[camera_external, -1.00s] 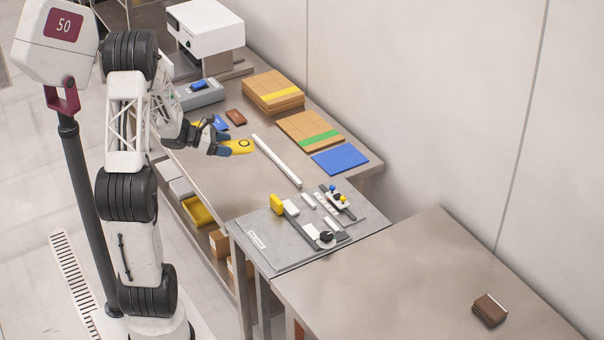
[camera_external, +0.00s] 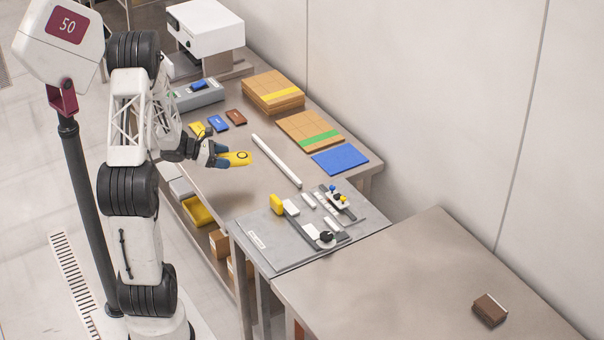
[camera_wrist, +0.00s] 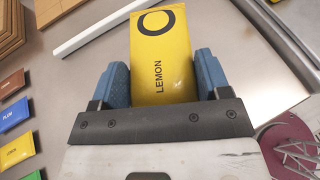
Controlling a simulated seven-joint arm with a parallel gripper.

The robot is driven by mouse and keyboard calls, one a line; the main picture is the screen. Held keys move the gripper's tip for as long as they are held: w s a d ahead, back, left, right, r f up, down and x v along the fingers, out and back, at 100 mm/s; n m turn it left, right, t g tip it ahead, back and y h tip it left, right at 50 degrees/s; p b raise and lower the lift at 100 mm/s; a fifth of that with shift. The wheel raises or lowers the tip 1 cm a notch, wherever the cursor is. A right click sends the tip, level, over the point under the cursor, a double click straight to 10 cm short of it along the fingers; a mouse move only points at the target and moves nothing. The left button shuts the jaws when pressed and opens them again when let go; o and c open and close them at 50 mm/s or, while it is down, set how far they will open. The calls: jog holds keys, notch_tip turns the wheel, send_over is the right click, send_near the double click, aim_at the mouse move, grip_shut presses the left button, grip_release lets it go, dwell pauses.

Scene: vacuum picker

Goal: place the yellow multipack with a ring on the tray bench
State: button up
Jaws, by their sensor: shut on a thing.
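The yellow multipack (camera_external: 241,158) has a black ring on its face. In the wrist view the multipack (camera_wrist: 160,50) also reads LEMON. My gripper (camera_external: 222,156) is shut on it, with one blue finger on each side, as the wrist view of my gripper (camera_wrist: 163,78) shows. The pack appears held above the near bench (camera_external: 225,185), left of the white bar. Another bench (camera_external: 400,280) stands at the lower right with a small brown box (camera_external: 489,309) on it. No label shows which bench is the tray bench.
Small yellow (camera_external: 197,129), blue (camera_external: 217,123) and brown (camera_external: 236,118) packs lie behind my gripper. A white bar (camera_external: 276,160), brown stacks (camera_external: 272,92) and a blue mat (camera_external: 340,160) lie to the right. A grey fixture plate (camera_external: 270,237) with raised parts sits between the benches.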

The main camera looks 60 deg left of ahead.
aim_at(225, 182)
jog(key=shift+f, duration=1.85)
jog(key=shift+f, duration=2)
jog(key=shift+f, duration=0.1)
jog(key=o, duration=1)
jog(key=shift+s, duration=0.1)
jog(key=shift+v, duration=5.95)
